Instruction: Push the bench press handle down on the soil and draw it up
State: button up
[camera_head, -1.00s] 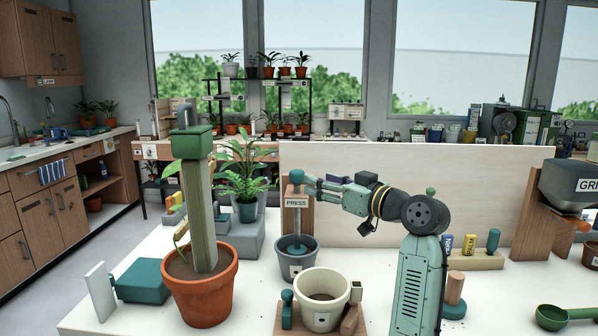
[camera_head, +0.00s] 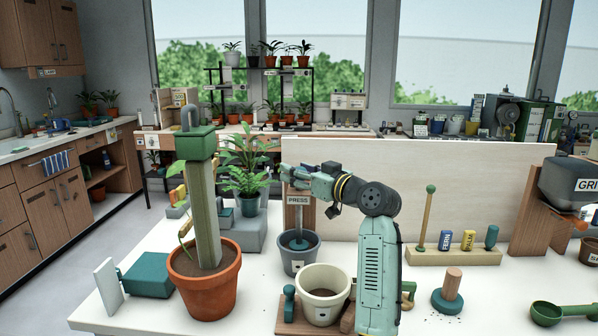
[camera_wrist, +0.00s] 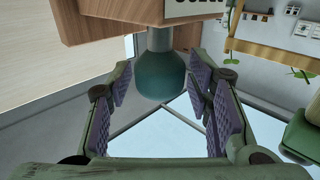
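The bench press stands at the back middle of the worktop, with a PRESS label (camera_head: 298,199) on its wooden post. Its stem (camera_head: 298,222) runs down to a teal foot inside a grey pot (camera_head: 299,261). My gripper (camera_head: 287,173) is at the top of the press and hides the handle in the head view. In the wrist view the round teal handle (camera_wrist: 160,78) hangs below its grey stem, between my purple-padded fingers. The fingers stand on both sides, open, with little room beside the handle. The soil under the foot is barely visible.
A cream pot (camera_head: 323,295) stands in front of the press, near my arm. A terracotta pot (camera_head: 205,291) with a tall post is at left. A pale board (camera_head: 470,195) stands behind. A teal-based stamp (camera_head: 447,297) and a green scoop (camera_head: 558,313) lie at right.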

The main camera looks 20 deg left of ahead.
grip_shut()
dwell(0.3)
dwell(0.3)
